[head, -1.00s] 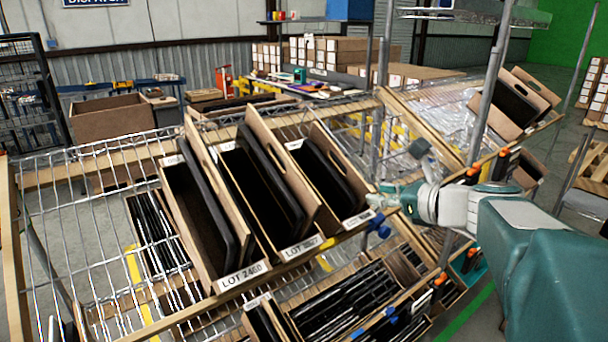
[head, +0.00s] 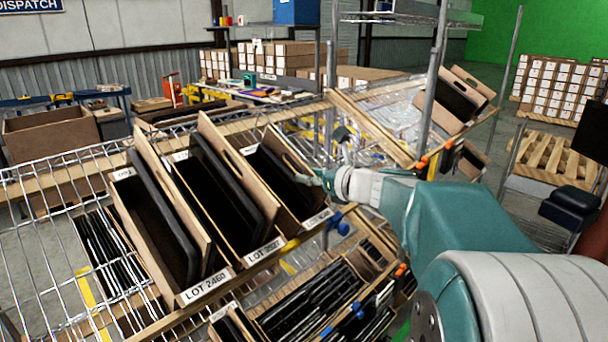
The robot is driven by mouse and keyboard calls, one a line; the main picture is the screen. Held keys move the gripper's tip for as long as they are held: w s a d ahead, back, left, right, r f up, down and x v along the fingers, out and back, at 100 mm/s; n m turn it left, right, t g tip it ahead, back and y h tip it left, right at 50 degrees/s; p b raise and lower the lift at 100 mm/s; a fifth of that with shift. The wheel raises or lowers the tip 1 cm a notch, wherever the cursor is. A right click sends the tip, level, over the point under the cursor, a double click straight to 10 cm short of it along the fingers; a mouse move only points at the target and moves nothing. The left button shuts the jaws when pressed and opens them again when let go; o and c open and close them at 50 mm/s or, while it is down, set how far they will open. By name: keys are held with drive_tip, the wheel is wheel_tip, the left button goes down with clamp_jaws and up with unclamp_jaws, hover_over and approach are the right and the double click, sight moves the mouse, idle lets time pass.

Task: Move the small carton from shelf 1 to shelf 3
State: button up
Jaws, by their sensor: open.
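The smallest of three tilted brown cartons, the small carton (head: 316,219), stands at the right end of the row on the wire shelf (head: 60,165). It has a white label at its front and dark flat items inside. My gripper (head: 318,172) is open beside the upper right side of this carton, overlapping its right edge in the view. I cannot tell whether they touch. The fingers are small and partly hard to make out. Which shelves are numbered 1 and 3 is not readable.
The LOT 2527 carton (head: 264,252) and LOT 2460 carton (head: 206,287) stand close to its left. Another tilted carton (head: 452,98) sits on a shelf at right, beyond a metal post (head: 436,75). Packed bins (head: 325,290) lie below. Clear wire shelf lies at far left.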

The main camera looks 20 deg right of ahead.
drive_tip(key=shift+w+a+f, duration=0.1)
drive_tip(key=shift+w+a, duration=0.1)
drive_tip(key=shift+w, duration=0.25)
drive_tip(key=shift+w+d, duration=0.1)
drive_tip(key=shift+d, duration=0.1)
clamp_jaws()
drive_tip(key=shift+a, duration=0.1)
wheel_tip(320, 180, up, 8)
drive_tip(key=shift+r, duration=0.1)
